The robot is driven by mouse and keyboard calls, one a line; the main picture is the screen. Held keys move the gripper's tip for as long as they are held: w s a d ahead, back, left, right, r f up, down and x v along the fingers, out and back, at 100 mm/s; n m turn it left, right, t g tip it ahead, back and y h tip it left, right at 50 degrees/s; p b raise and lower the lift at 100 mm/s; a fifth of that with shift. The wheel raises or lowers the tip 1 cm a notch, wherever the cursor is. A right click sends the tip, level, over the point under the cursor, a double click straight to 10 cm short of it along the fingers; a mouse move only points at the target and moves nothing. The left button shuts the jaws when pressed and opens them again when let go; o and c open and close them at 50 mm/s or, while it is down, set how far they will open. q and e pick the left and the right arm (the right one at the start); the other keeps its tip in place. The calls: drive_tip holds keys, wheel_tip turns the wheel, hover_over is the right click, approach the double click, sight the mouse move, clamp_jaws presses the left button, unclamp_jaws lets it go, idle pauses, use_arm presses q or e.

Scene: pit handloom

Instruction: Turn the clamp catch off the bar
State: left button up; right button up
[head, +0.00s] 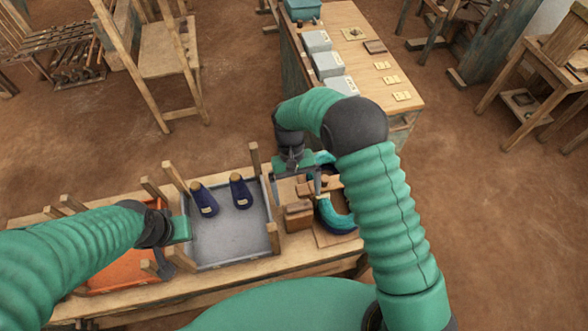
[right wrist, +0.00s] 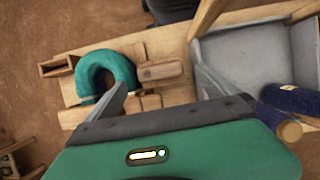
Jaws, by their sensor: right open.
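A wooden clamp with blocks (head: 298,216) stands on the bench right of the grey tray. In the right wrist view a short wooden piece with a round dot (right wrist: 160,71), which looks like the catch, lies between my fingertips. I cannot tell clearly which part is the bar. My right gripper (head: 297,190) is open above the clamp, and its spread fingers also show in the right wrist view (right wrist: 158,72). No grip on the wood shows.
A teal horseshoe-shaped piece (head: 336,215) lies beside the clamp. The grey tray (head: 230,261) holds two dark blue cones (head: 241,191), with wooden posts around it. The orange tray (head: 118,275) is left. A side table (head: 398,72) with grey boxes stands behind.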

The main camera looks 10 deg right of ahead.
use_arm(q)
drive_tip(key=shift+s+b+x, duration=0.25)
drive_tip(key=shift+b+x, duration=0.6)
drive_tip(key=shift+x, duration=0.15)
use_arm(e)
drive_tip(key=v, duration=1.3)
use_arm(q)
drive_tip(key=shift+f, duration=0.15)
